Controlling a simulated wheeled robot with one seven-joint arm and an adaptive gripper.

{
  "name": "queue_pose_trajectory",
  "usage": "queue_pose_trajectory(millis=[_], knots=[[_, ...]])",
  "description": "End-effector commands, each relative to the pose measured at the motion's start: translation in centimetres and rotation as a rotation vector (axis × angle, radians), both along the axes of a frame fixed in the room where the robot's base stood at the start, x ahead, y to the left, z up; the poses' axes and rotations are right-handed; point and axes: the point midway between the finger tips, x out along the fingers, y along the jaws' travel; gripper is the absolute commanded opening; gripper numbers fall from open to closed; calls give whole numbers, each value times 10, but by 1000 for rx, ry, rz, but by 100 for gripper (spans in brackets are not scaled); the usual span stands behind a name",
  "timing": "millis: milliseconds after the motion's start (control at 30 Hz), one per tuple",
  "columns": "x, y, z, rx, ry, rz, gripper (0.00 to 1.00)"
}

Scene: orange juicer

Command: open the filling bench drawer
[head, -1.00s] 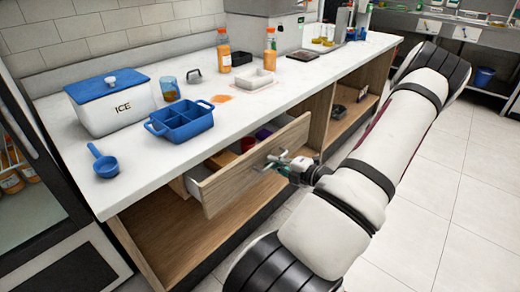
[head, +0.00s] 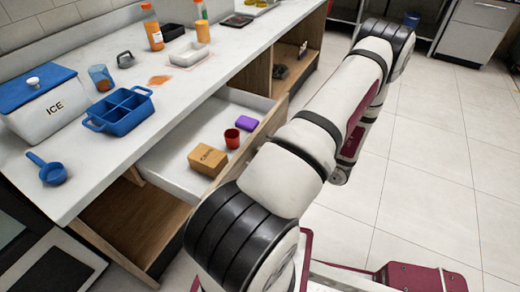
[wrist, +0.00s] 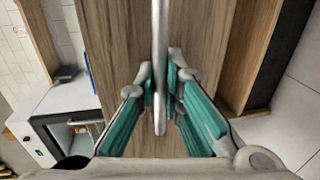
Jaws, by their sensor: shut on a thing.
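The filling bench drawer (head: 178,170) stands pulled well out from under the white worktop, its pale inside showing. It holds a brown box (head: 207,159), a red cup (head: 232,138) and a purple item (head: 247,123). In the wrist view, the wooden drawer front (wrist: 110,45) fills the middle with its metal bar handle (wrist: 160,35). My gripper (wrist: 162,82) is shut on the handle, one teal-padded finger on each side. In the head view my arm hides the gripper, the handle and part of the drawer front.
On the bench (head: 185,90) stand a blue-lidded ice bin (head: 45,105), a blue divided caddy (head: 120,110), a blue scoop (head: 50,170) and juice bottles (head: 152,28). Open shelves lie beside the drawer. The tiled floor (head: 420,160) at right is clear.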

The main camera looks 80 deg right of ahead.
Motion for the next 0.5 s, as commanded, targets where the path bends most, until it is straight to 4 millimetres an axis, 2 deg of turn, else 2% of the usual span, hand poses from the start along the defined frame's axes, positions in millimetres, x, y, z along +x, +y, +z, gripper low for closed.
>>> queue_pose_trajectory(millis=[333,367,400,500], knots=[[-1,0,-1,0,2,-1,0],[-1,0,-1,0,2,-1,13],[-1,0,-1,0,2,-1,18],[-1,0,-1,0,1,-1,18]])
